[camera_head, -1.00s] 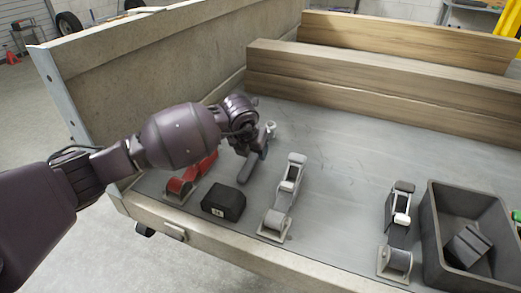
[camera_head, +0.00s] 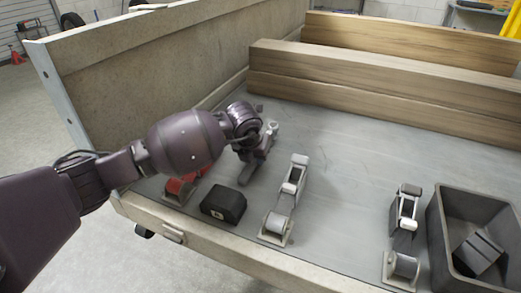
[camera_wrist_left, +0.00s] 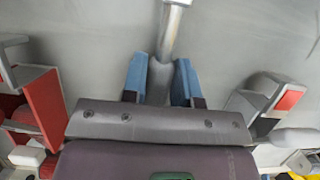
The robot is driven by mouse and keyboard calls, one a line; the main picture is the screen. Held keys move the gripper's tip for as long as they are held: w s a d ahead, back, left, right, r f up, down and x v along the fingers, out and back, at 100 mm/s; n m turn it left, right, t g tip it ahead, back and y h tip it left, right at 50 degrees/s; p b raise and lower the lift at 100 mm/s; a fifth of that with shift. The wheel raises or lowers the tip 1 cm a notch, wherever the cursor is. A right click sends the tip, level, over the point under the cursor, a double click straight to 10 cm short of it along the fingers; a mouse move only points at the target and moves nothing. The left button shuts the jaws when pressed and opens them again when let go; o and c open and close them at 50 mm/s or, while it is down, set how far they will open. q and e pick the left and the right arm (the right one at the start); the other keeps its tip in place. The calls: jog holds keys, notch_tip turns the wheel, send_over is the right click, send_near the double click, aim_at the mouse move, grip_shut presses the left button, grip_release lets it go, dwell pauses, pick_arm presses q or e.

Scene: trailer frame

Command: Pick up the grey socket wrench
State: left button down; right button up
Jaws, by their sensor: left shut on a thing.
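The grey socket wrench (camera_head: 272,128) is on the trailer bed at the left, partly hidden by my left gripper (camera_head: 256,154). In the left wrist view its silvery shaft (camera_wrist_left: 172,35) runs from the top edge down between the two blue fingertips. My left gripper (camera_wrist_left: 160,80) is shut on the wrench, with a finger on either side of it. Whether the wrench touches the bed is hard to tell. My right gripper is not in view.
A red ratchet strap (camera_head: 178,190), a black box (camera_head: 223,204) and a grey ratchet strap (camera_head: 284,205) lie close by. Another grey strap (camera_head: 402,245) and a dark bin (camera_head: 472,200) are at the right. Wooden beams (camera_head: 380,80) lie behind; the middle bed is clear.

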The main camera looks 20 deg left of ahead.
pick_arm(q)
jog(key=shift+r, duration=0.1)
jog(key=shift+r, duration=0.4)
notch_tip(320, 180, up, 19)
jog(key=p, duration=0.5)
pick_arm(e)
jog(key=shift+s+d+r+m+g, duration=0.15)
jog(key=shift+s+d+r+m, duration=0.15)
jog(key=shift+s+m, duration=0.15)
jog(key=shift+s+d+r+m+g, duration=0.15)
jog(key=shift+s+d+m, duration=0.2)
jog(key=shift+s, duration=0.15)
